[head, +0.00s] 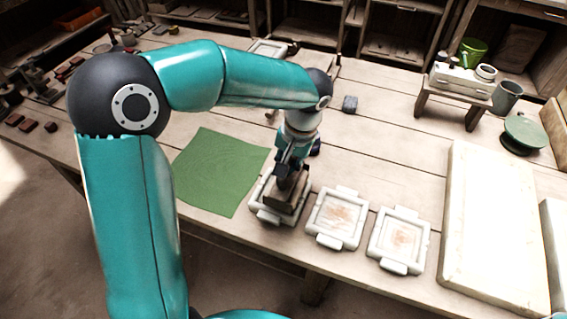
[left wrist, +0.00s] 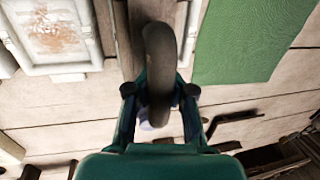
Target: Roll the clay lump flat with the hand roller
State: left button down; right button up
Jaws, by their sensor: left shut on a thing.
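My left gripper (head: 290,168) points down at the leftmost white frame (head: 268,213) near the table's front edge. It is shut on the dark arched handle (left wrist: 160,62) of a brown block (head: 284,198), which sits in or just above that frame; I cannot tell if it touches the bottom. The handle fills the middle of the left wrist view, between the fingers. I cannot make out a hand roller or a clay lump for sure. My right gripper is not in view.
A green mat (head: 215,170) lies left of the block. Two white frames with brownish contents (head: 337,218) (head: 400,240) stand to the right, then a large pale slab (head: 495,225). A small bench (head: 455,95) stands at back right. The table's middle is mostly clear.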

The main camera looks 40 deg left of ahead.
pick_arm(q)
jog(key=shift+s+a+f, duration=0.15)
jog(key=shift+a, duration=0.25)
jog(key=shift+s+a+f, duration=0.1)
jog(key=shift+a, duration=0.25)
jog(key=shift+s+a+r, duration=0.1)
jog(key=shift+s+a, duration=0.05)
jog(key=shift+a, duration=0.65)
jog(key=shift+d+f+b, duration=0.25)
jog(key=shift+d+b, duration=0.1)
jog(key=shift+b, duration=0.05)
jog(key=shift+w+d+r, duration=0.1)
jog(key=shift+w+d, duration=0.1)
jog(key=shift+d, duration=0.25)
jog(key=shift+r, duration=0.1)
notch_tip(320, 180, up, 7)
jog(key=p, duration=0.5)
jog(key=shift+p, duration=0.4)
